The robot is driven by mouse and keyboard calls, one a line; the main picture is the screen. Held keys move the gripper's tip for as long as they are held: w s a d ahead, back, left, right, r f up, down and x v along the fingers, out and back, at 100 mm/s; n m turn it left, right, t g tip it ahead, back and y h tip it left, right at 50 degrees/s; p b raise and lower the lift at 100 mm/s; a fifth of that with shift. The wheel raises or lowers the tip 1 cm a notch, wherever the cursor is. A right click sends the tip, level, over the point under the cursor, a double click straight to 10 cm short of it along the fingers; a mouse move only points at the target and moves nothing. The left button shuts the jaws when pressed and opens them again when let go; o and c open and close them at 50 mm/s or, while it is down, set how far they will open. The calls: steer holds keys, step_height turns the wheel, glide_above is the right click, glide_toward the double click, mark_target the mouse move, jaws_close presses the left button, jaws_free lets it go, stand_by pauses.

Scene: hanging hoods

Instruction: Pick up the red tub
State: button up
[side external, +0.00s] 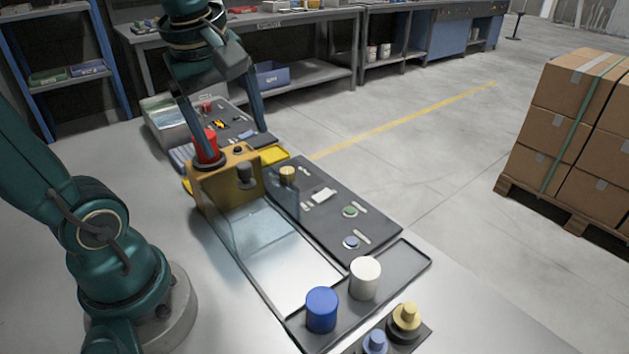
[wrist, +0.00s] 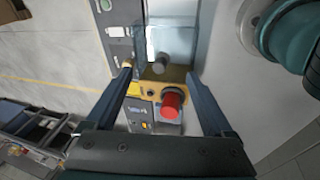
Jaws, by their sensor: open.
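The red tub (side external: 206,147) stands upright in a dark ring on top of an ochre housing (side external: 222,183). In the wrist view the red tub (wrist: 171,105) shows between the two fingers, nearer the right one. My gripper (side external: 230,131) is open and empty, pointing down over the housing. In the side view its left finger overlaps the tub and its right finger is well to the right of it. I cannot tell whether the left finger touches the tub. The gripper's fingers also frame the housing in the wrist view (wrist: 158,72).
A clear hood (side external: 265,235) adjoins the housing. A dark panel (side external: 335,205) with knobs lies to its right. A blue tub (side external: 321,309) and a white tub (side external: 365,278) stand on a tray at the front. A grey bin (side external: 168,125) stands behind the housing.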

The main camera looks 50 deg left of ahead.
mark_target(209, 135)
steer(key=a+f+n+g, duration=0.1)
steer(key=a+n, duration=0.2)
steer(key=a, duration=0.1)
steer(key=a+f+n+g, duration=0.1)
steer(key=a+n, duration=0.2)
steer(key=a, duration=0.1)
steer(key=a+f+n+g, duration=0.1)
steer(key=a+n, duration=0.3)
steer(key=a, duration=0.1)
steer(key=shift+w+f+g+h, duration=0.1)
steer(key=shift+w+g+h, duration=0.2)
steer(key=shift+w+g, duration=0.1)
steer(key=shift+s+a+f, duration=0.2)
steer(key=shift+f, duration=0.3)
steer(key=shift+s+a+f, duration=0.1)
steer(key=shift+f, duration=0.95)
steer(key=shift+s+a+f, duration=0.1)
steer(key=shift+f, duration=0.95)
jaws_close()
